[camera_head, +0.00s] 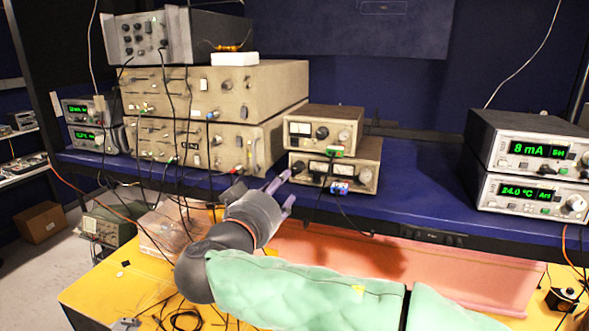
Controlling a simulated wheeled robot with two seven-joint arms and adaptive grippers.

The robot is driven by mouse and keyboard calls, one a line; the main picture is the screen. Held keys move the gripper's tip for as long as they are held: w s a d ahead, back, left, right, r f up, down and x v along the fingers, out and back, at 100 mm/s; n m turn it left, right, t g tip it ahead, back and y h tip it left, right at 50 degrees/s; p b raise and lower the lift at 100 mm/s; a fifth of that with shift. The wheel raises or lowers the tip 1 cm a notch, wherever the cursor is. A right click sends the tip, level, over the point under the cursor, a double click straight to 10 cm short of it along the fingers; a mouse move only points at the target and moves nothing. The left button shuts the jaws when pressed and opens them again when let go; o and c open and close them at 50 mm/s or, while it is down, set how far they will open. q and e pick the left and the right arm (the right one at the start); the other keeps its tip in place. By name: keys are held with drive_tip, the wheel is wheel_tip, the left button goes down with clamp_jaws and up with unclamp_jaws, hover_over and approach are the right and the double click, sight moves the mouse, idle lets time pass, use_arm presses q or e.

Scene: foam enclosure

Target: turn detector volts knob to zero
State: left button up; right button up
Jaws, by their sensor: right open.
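Two small beige meter units are stacked on the blue shelf. The upper unit (345,118) has a dial meter and a dark round knob (322,132). The lower unit (368,166) has a meter strip and a knob (365,175) at its right. Panel lettering is too small to read, so I cannot tell which knob is the detector volts one. My right gripper (288,187) is open and empty, just left of the lower unit's front, apart from the knobs in the picture. My left gripper is not in view.
Large beige instruments (285,90) with hanging cables stand left of the meter units. Two displays (530,150) reading 8 mA and 24.0 °C stand at the right. The blue shelf (420,185) between is mostly clear. A pink bin (400,265) sits below.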

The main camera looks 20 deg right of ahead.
sight(297, 171)
drive_tip(key=p+x, duration=0.2)
drive_tip(key=x, duration=0.7)
drive_tip(key=shift+w+d, duration=0.1)
drive_tip(key=shift+f, duration=0.1)
clamp_jaws()
